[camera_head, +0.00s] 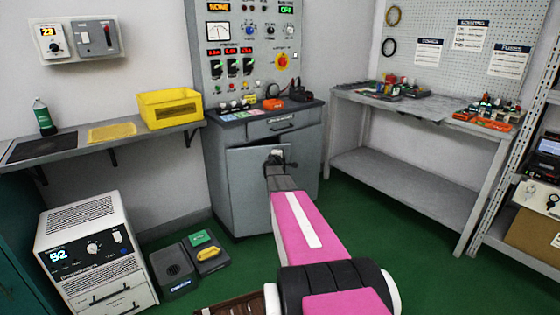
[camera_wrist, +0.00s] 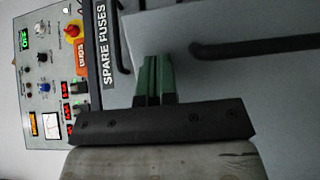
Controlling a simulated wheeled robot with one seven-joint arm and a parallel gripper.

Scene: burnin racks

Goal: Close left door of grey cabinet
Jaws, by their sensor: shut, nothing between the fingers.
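The grey cabinet (camera_head: 222,200) stands in the middle against the back wall, below a control panel. Its left door (camera_head: 250,190) is a grey panel under the drawer (camera_head: 285,124). The door seems to stand slightly out from the cabinet front, but my arm covers its right part and I cannot tell the exact gap. My gripper (camera_head: 277,157) is at the door's upper part. In the wrist view its green fingers (camera_wrist: 154,75) are together, empty, pointing at the grey door surface, beside a dark bar handle (camera_wrist: 255,46). Contact is unclear.
A label reading SPARE FUSES (camera_wrist: 103,45) is on the drawer. A shelf (camera_head: 110,143) with a yellow bin (camera_head: 170,108) is at left. A white bench unit (camera_head: 90,250) and small dark boxes stand on the floor. A workbench (camera_head: 400,170) is at right; green floor lies between.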

